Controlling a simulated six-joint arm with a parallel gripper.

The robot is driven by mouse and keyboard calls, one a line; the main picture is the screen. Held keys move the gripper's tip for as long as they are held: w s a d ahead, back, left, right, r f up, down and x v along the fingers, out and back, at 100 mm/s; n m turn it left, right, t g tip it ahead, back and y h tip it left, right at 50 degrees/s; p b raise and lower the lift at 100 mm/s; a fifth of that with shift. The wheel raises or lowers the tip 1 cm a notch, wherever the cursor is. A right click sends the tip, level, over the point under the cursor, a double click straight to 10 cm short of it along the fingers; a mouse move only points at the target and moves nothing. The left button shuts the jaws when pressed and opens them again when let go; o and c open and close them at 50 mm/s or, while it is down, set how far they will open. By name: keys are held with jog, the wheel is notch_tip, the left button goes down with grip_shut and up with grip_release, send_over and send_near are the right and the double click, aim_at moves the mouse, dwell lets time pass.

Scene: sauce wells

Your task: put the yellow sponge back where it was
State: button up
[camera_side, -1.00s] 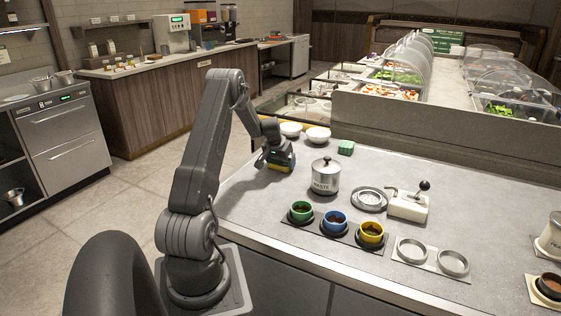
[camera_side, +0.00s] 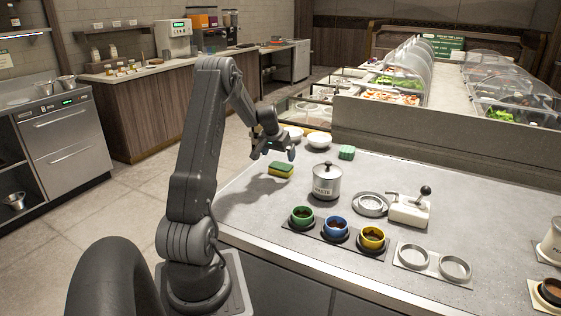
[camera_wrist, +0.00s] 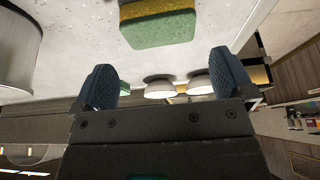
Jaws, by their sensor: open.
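The yellow sponge (camera_side: 281,170), with a green top layer, lies flat on the grey counter at its back left part. It also shows at the top of the wrist view (camera_wrist: 160,25), yellow and green, beyond the fingertips. My gripper (camera_side: 276,150) is open and empty, just above the sponge and apart from it. In the wrist view the two blue fingers of my gripper (camera_wrist: 160,80) stand wide apart with nothing between them.
A green sponge (camera_side: 347,152) lies farther back. White bowls (camera_side: 319,140) stand behind my gripper. A lidded metal waste pot (camera_side: 327,182) stands right of the yellow sponge. The counter's left front is clear.

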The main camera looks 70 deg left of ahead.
jog(key=w+d+r+m, duration=0.1)
jog(key=w+d+r, duration=0.1)
jog(key=d+r, duration=0.5)
jog(key=w+d+r+m+t+h, duration=0.1)
jog(key=w+d+r+m, duration=0.15)
jog(key=d, duration=0.85)
jog(key=w+d+r+m, duration=0.15)
jog(key=d+r, duration=0.35)
jog(key=d, duration=0.5)
jog(key=s+d+r+m+h, duration=0.1)
jog(key=s+d+m, duration=0.1)
jog(key=s+d, duration=0.6)
jog(key=s+d+r+m+t+h, duration=0.1)
jog(key=s+d+m, duration=0.1)
jog(key=s+d, duration=0.6)
jog(key=d, duration=0.6)
jog(key=shift+s+d, duration=0.15)
jog(key=shift+d, duration=0.05)
